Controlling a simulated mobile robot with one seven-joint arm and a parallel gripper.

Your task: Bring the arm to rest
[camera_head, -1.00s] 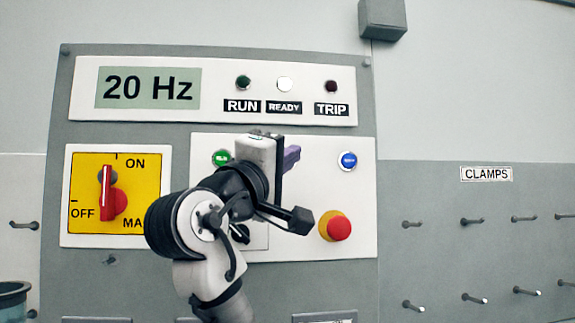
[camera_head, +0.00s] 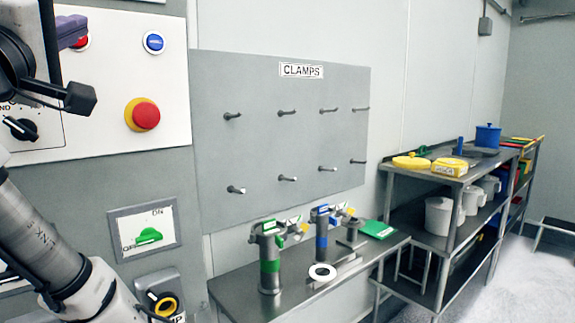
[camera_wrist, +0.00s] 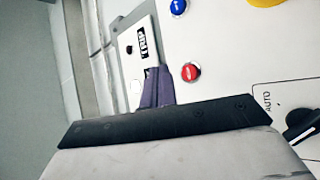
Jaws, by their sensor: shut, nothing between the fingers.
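My gripper (camera_head: 72,32) is at the upper left of the head view, in front of the control panel (camera_head: 112,20). Its purple fingers are shut and empty. In the wrist view the fingers (camera_wrist: 157,88) show beyond the dark edge of my own arm, pointing toward the panel. They overlap the panel face in that view; I cannot tell the gap, but no contact shows. My arm is raised and bent along the left edge of the head view, and part of it is cut off.
Near the gripper are a red button (camera_wrist: 191,72), a blue button (camera_head: 153,42), a red emergency stop (camera_head: 145,115) and a black knob (camera_head: 20,128). A clamp board (camera_head: 270,150) with empty pegs, a bench (camera_head: 225,290) with clamped sifter parts and shelves (camera_head: 447,240) stand right.

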